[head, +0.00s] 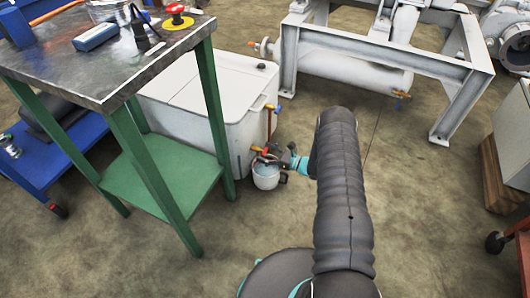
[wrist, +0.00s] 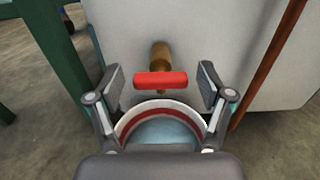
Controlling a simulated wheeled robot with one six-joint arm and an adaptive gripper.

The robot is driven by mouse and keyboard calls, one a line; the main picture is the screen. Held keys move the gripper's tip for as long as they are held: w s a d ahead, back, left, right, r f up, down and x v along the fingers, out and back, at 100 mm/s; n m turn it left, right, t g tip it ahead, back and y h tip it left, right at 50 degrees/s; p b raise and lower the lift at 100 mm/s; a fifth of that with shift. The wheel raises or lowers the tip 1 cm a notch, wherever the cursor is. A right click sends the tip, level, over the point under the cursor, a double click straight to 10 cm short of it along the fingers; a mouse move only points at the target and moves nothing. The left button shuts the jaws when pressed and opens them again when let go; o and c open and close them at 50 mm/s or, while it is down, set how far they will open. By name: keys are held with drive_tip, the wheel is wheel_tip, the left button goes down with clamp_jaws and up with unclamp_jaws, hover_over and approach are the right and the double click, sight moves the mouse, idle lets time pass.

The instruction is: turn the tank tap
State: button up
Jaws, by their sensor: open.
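The tank (head: 207,95) is a white box beside the green-legged workbench in the head view; its wall (wrist: 205,32) fills the back of the wrist view. The tank tap (wrist: 160,80) has a brass body and a red crosswise handle low on that wall. It also shows small in the head view (head: 259,150). My gripper (wrist: 160,86) is open, with one finger pad on each side of the red handle and gaps visible on both sides. A bucket (head: 265,177) stands under the tap; its rim also shows below the handle in the wrist view (wrist: 162,106).
The workbench (head: 110,75) stands left of the tank, its green leg (wrist: 55,60) close to my gripper's left. A thin reddish-brown pipe (wrist: 272,62) runs at the right. A white metal frame (head: 380,58) stands behind. The front floor is clear.

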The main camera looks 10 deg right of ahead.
drive_tip(key=shift+w, duration=0.1)
drive_tip(key=c, duration=1.2)
drive_tip(key=shift+f+n+b, duration=0.1)
drive_tip(key=shift+n+b, duration=0.2)
drive_tip(key=shift+b, duration=0.15)
drive_tip(key=shift+f+n+b, duration=0.1)
drive_tip(key=shift+n+b, duration=0.8)
drive_tip(key=shift+b, duration=0.05)
drive_tip(key=shift+n+b, duration=1.35)
drive_tip(key=shift+n, duration=0.25)
drive_tip(key=shift+r, duration=0.2)
